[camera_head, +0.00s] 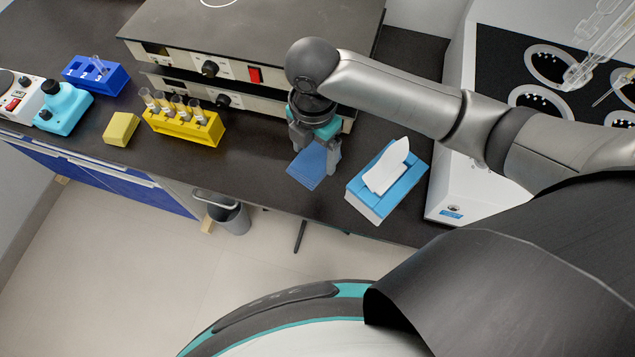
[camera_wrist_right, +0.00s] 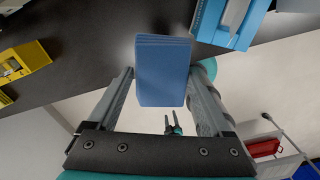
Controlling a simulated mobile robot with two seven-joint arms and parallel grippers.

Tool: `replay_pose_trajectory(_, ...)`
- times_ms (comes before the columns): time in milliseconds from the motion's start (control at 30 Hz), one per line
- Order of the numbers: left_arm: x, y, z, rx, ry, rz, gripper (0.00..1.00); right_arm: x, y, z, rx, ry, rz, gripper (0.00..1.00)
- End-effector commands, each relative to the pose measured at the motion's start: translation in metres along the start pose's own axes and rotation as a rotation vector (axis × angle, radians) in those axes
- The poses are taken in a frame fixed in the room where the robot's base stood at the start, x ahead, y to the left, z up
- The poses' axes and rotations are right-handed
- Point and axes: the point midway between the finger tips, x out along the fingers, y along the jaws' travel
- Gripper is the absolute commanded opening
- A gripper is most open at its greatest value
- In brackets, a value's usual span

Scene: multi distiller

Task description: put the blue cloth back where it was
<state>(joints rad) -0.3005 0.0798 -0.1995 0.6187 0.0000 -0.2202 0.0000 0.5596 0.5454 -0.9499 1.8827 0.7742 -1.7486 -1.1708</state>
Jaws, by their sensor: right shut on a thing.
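The blue cloth (camera_head: 314,166) is a folded, flat rectangle near the front edge of the dark bench, left of the tissue box. My right gripper (camera_head: 317,152) points down and is shut on it. In the right wrist view the cloth (camera_wrist_right: 163,72) stands out between the two fingers (camera_wrist_right: 163,90). I cannot tell whether it touches the bench top. A small dark two-pronged shape with teal (camera_wrist_right: 172,126), far off in the wrist view, looks like my left gripper. It is too small to read.
A blue tissue box (camera_head: 388,185) stands close right of the cloth. Stacked grey instruments (camera_head: 250,50) are behind the gripper. A yellow tube rack (camera_head: 185,127), a yellow block (camera_head: 121,129) and a blue rack (camera_head: 95,75) are left. A white machine (camera_head: 450,200) bounds the right side. Bench is clear left of the cloth.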

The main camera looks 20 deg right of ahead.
Motion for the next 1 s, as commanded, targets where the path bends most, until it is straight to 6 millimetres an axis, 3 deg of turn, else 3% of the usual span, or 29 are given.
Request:
replay_pose_trajectory(100,0.008,-0.002,-0.001,-0.001,0.003,-0.003,0.5,0.037,-0.001,-0.001,0.002,0.002,-0.005,0.32)
replay_pose_trajectory(300,0.017,-0.002,-0.001,-0.001,0.004,-0.003,0.5,0.082,0.0,0.0,0.002,0.001,-0.002,0.32)
replay_pose_trajectory(533,0.021,-0.002,-0.001,-0.001,0.004,-0.003,0.5,0.102,0.0,0.0,0.001,0.001,0.001,0.32)
replay_pose_trajectory(800,0.03,-0.001,0.0,0.0,0.004,-0.002,0.5,0.139,0.0,0.0,0.001,0.0,0.0,0.32)
replay_pose_trajectory(1000,0.029,-0.001,0.0,0.001,0.004,-0.001,0.5,0.14,0.001,0.0,0.001,0.0,0.002,0.32)
